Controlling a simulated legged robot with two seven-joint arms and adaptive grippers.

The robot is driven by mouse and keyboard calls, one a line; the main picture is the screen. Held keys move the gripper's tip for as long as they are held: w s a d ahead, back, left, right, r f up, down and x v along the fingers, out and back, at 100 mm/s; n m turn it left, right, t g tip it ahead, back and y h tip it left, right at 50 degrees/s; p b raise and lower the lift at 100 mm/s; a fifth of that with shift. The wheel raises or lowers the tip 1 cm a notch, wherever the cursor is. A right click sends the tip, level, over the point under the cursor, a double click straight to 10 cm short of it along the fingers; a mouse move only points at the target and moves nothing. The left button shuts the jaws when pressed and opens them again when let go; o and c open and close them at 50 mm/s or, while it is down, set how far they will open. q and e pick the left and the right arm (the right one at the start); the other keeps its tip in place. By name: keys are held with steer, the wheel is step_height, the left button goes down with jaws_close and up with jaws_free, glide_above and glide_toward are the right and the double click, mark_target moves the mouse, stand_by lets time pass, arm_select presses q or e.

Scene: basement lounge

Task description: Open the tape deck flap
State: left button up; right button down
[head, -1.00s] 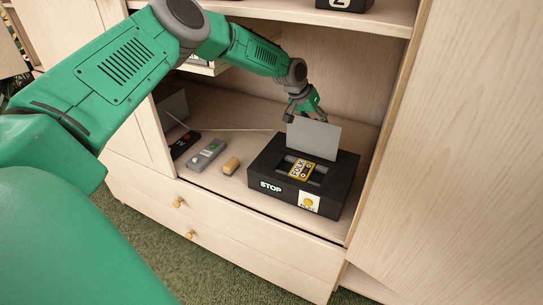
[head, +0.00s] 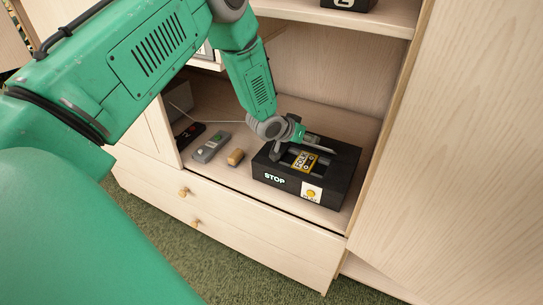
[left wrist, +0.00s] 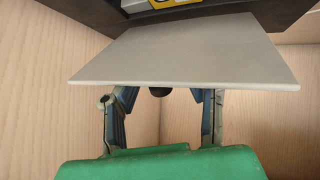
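The black tape deck (head: 335,188) sits on the cabinet shelf, with a STOP label and a yellow round button on its front. A yellow-labelled cassette (head: 303,163) lies in its top opening. The thin grey flap (head: 321,148) shows nearly edge-on at the back of the opening. My left gripper (head: 303,138) is at the flap. In the left wrist view the flap (left wrist: 185,52) spans the picture in front of my left fingers (left wrist: 165,105). They stand apart, with their tips hidden behind it; contact is unclear. My right gripper is not in view.
Left of the deck on the shelf are a tan block (head: 236,157), a grey device (head: 211,147) and a dark device (head: 189,134). An upper shelf (head: 330,17) overhangs, and a cabinet side panel (head: 400,110) stands to the right. Drawers (head: 240,225) are below.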

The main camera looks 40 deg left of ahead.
mark_target(292, 174)
arm_select(q)
steer(key=s+f+t+b, duration=0.1)
steer(key=f+t+b, duration=0.1)
steer(key=b, duration=0.3)
steer(key=s+f+m+t+b, duration=0.1)
steer(key=f+t+b, duration=0.2)
steer(key=b, duration=0.3)
steer(key=s+d+f+t+b, duration=0.1)
steer(key=s+f+t+b, duration=0.1)
steer(key=b, duration=0.3)
steer(key=shift+s+f+m+t+y, duration=0.1)
steer(key=shift+f+m+t+y, duration=0.2)
steer(key=shift+f+m+t, duration=0.25)
steer(key=s+p, duration=0.1)
steer(key=s, duration=0.2)
steer(key=shift+s+a+r+p, duration=0.2)
steer(key=shift+s+r+p, duration=0.05)
steer(key=shift+r+p, duration=0.15)
steer(key=s+p, duration=0.1)
steer(key=s, duration=0.8)
steer(key=shift+a+p, duration=0.3)
steer(key=shift+p, duration=0.05)
steer(key=shift+w, duration=0.1)
steer(key=shift+f, duration=0.1)
